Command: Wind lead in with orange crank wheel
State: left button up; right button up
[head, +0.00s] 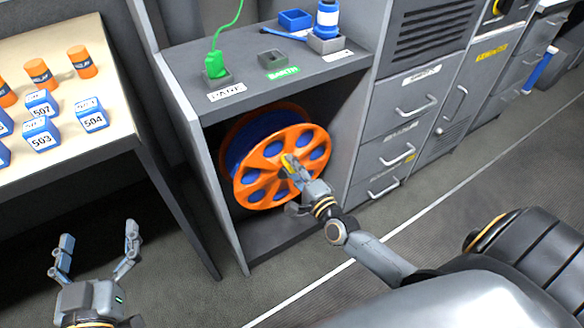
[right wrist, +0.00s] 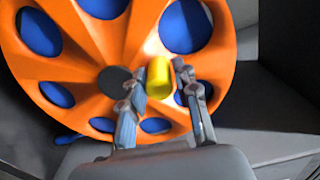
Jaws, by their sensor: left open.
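The orange crank wheel (head: 250,188) is the front of a reel with blue behind it, upright in the open bay of a grey cabinet. It fills much of the right wrist view (right wrist: 100,50). A yellow knob (right wrist: 160,76) stands out from its face, right of the dark hub (right wrist: 115,80). My right gripper (right wrist: 158,82) has one finger on each side of the knob and appears shut on it. In the head view, my right gripper (head: 293,170) partly covers the knob (head: 286,162). My left gripper (head: 98,240) is open and empty at the lower left.
A green plug and cord (head: 216,64) and a blue connector (head: 327,20) sit on the shelf (head: 260,85) above the reel. A table (head: 100,145) with orange cylinders and numbered blue blocks stands left. Grey drawers (head: 385,150) stand right. The front floor is partly clear.

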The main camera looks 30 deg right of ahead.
jog(key=shift+o, duration=1)
jog(key=shift+s+f, duration=0.1)
jog(key=shift+s, duration=0.1)
jog(key=s, duration=1.1)
jog(key=shift+s+d, duration=0.2)
jog(key=shift+s, duration=0.1)
jog(key=shift+a, duration=0.1)
